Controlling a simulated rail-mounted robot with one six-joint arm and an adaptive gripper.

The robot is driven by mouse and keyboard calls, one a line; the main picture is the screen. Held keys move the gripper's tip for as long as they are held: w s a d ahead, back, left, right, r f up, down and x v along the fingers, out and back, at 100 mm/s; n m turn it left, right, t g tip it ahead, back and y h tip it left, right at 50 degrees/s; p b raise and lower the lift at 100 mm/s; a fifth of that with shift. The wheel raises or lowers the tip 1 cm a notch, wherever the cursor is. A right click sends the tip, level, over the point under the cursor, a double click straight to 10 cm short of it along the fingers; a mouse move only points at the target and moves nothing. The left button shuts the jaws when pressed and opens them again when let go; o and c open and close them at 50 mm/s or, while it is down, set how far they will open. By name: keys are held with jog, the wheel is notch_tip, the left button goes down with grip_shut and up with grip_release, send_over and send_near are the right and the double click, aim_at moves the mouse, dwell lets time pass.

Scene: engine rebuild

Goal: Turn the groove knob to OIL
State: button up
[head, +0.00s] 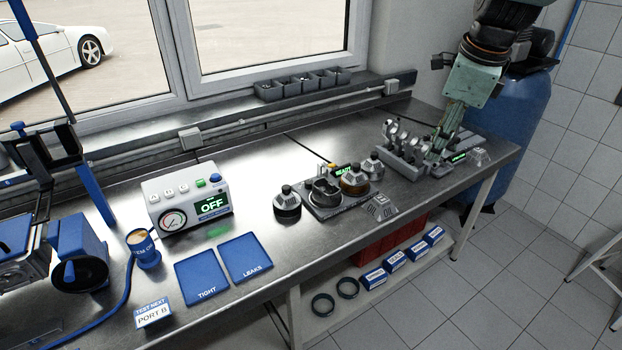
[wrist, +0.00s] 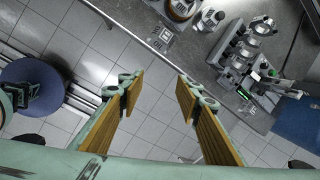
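No groove knob can be made out for certain in either view. A fixture with round parts and a lit green display (head: 344,170) sits mid-bench, with a small grey marked block (head: 381,208) at its front right; its lettering is too small to read surely. A second small green display (head: 459,157) is at the right end of the bench, beside a rack of metal parts (head: 402,150). My gripper (head: 440,152) hangs near that rack in the head view. In the wrist view my gripper (wrist: 158,86) has its two pads wide apart with nothing between them, tiled floor showing behind.
A white tester (head: 186,198) reading OFF, blue TIGHT (head: 203,277) and LEAKS (head: 245,258) mats and a cup (head: 143,247) are on the left of the bench. A blue tank (head: 515,115) stands beyond its right end. A blue stool (wrist: 33,84) shows in the wrist view.

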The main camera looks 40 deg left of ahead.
jog(key=a+f+m+p, duration=0.1)
jog(key=a+f, duration=0.2)
jog(key=a, duration=0.4)
jog(key=a+f+m+y, duration=0.1)
jog(key=a+f, duration=0.2)
jog(key=a, duration=0.3)
jog(key=a+f+m+p, duration=0.1)
jog(key=a+f, duration=0.2)
jog(key=a, duration=0.4)
jog(key=m+g+y, duration=0.1)
jog(key=m, duration=0.1)
send_near(309, 181)
jog(key=v, duration=0.5)
jog(key=shift+d+p, duration=0.15)
jog(key=shift+p, duration=0.15)
jog(key=shift+f, duration=0.1)
jog(key=shift+b+x, duration=0.5)
jog(key=shift+x, duration=6.25)
jog(key=shift+c, duration=0.5)
jog(key=c, duration=0.7)
